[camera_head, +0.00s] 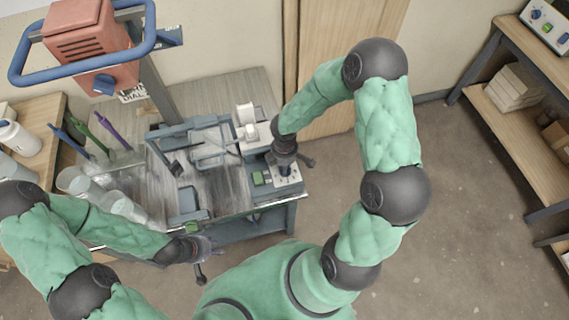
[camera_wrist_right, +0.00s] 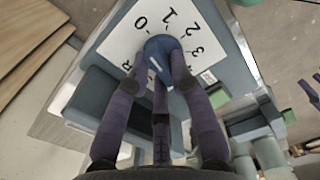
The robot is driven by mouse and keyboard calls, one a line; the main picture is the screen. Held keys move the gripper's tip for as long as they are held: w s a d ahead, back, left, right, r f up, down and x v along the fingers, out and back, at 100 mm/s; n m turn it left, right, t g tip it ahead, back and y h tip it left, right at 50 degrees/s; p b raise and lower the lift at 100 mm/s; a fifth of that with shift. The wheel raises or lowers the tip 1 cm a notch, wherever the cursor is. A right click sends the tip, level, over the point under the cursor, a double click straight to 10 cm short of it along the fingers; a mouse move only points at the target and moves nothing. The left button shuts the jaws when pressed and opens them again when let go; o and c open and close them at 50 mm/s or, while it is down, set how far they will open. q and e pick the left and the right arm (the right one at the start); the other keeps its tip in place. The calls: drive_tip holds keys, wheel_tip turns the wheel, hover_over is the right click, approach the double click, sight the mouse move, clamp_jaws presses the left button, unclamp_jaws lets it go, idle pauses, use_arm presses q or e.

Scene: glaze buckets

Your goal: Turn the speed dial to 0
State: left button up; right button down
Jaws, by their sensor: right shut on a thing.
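The speed dial is a blue knob (camera_wrist_right: 160,58) on a white plate (camera_wrist_right: 122,45) printed with 0, 1, 2 and 3, seen in the right wrist view. My right gripper (camera_wrist_right: 162,75) is shut on the knob, its dark fingers around it. The fingers cover part of the knob, and I cannot tell for sure which number it points to. In the head view the right gripper (camera_head: 285,160) is over the white dial plate (camera_head: 288,176), hiding the knob. My left gripper (camera_head: 207,256) is open and empty at the front edge of the bench, its fingers spread.
A green button (camera_head: 257,178) is left of the dial plate. The grey bench machine (camera_head: 185,202) and clear cups (camera_head: 122,205) stand to the left. An orange mixer head with a blue handle (camera_head: 92,45) rises at the back left.

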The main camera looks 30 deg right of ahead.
idle(0.5)
drive_tip(key=c, duration=1.1)
unclamp_jaws()
wheel_tip(320, 180, up, 12)
